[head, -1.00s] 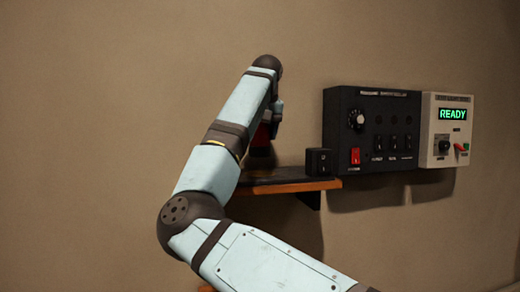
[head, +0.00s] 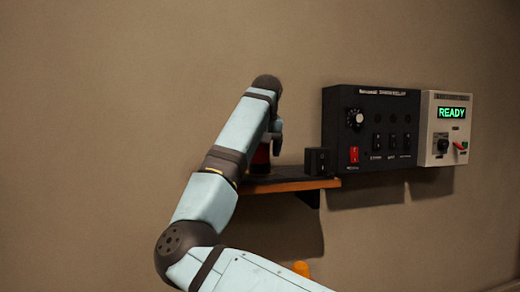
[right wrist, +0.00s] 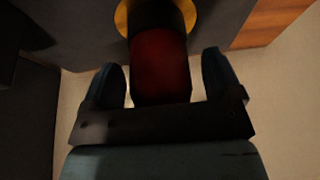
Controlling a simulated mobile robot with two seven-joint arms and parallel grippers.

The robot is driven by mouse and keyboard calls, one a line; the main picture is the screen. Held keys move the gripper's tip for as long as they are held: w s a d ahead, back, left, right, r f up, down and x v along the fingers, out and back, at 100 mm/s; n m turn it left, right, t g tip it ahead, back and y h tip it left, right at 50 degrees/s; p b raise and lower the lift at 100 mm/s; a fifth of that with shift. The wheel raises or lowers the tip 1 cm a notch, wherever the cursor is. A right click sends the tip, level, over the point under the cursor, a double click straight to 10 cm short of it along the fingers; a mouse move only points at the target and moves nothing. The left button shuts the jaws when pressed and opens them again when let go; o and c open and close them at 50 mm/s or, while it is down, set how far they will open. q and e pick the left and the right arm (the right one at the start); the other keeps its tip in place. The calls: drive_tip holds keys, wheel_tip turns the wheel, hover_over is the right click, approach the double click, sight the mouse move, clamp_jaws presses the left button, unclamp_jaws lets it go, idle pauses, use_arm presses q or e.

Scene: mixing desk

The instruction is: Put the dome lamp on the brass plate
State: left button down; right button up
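The dome lamp, with a red body and a dark base, shows in the right wrist view (right wrist: 160,65). Its base lies over the middle of the round brass plate (right wrist: 121,18). In the head view a strip of the red lamp (head: 262,154) shows low over the shelf, mostly hidden by my right arm. My right gripper (right wrist: 162,78) is open, with a finger on each side of the lamp and a gap visible on both sides. In the head view the right gripper (head: 277,138) points down over the shelf. My left gripper is out of view.
A wooden shelf (head: 295,186) with a dark top carries a small black switch box (head: 318,162). On the wall to the right are a black control panel (head: 370,125) and a pale box with a READY display (head: 452,113). An orange object (head: 301,268) shows lower down.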

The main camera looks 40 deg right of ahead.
drive_tip(key=shift+r, duration=0.35)
drive_tip(key=b+v, duration=0.2)
drive_tip(key=v, duration=0.9)
drive_tip(key=shift+s+r, duration=0.2)
drive_tip(key=shift+r, duration=0.15)
